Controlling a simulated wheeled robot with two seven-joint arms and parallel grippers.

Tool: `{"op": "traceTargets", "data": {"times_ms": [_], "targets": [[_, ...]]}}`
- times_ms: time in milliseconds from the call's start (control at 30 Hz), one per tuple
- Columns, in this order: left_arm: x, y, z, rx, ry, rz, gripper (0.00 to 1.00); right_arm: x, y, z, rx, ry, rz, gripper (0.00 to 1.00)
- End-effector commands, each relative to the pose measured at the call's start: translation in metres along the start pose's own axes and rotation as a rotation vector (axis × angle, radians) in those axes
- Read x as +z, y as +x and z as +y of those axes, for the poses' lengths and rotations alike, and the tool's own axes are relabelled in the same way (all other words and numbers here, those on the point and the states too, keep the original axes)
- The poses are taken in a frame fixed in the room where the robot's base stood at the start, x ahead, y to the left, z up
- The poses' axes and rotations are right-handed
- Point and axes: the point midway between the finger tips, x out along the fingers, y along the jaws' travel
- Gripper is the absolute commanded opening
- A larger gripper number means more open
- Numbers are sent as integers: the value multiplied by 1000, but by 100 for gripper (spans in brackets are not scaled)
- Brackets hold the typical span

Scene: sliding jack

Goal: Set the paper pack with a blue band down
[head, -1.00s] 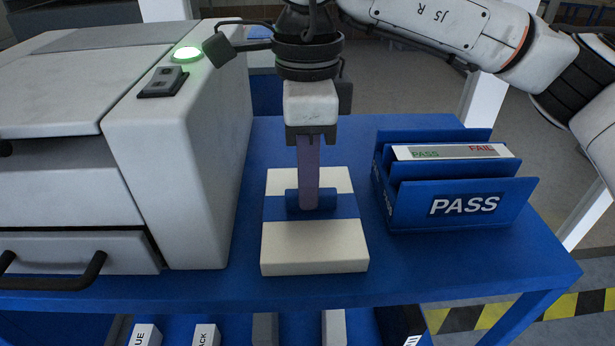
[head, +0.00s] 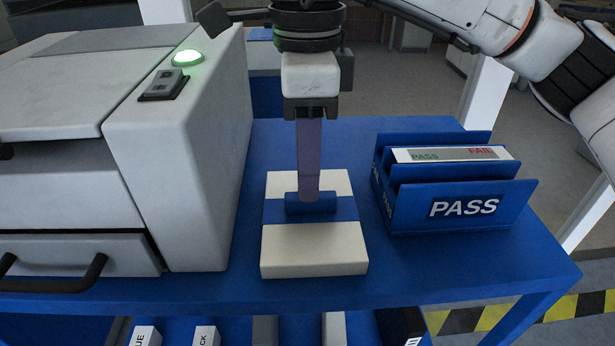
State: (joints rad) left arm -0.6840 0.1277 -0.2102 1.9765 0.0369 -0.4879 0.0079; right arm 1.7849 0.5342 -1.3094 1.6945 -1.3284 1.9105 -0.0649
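The paper pack (head: 315,248) is a cream block with a blue band (head: 343,208) and a blue roll-shaped grip (head: 326,205) on top. It lies flat on the blue table, between the grey machine and the blue PASS rack. My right gripper (head: 309,196) points straight down over the pack. Its near finger overlaps the upper part of the blue grip and hides the other finger. The fingers have slid upward along the grip while the pack stays put, so they look loosened. My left gripper is out of view.
A grey machine (head: 195,150) with a lit green button (head: 188,58) stands close on the left. The blue PASS rack (head: 455,210) holds a PASS/FAIL card (head: 450,154) on the right. Bare blue table (head: 405,262) lies to the right and front of the pack.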

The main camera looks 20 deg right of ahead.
Motion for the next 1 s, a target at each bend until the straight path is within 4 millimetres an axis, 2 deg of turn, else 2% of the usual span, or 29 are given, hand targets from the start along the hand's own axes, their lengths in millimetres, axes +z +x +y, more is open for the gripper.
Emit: {"op": "traceTargets", "data": {"times_ms": [33,200,400,567,1000], "targets": [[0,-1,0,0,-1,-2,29,1,-14,0,-5,0,-2,32],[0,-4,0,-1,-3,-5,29,1,-52,0,-4,0,-1,32],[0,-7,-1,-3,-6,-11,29,0,-84,0,-2,-1,1,32],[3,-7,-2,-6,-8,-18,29,0,-92,0,-1,-1,1,32],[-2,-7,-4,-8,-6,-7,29,0,-92,0,0,-2,1,32]]}}
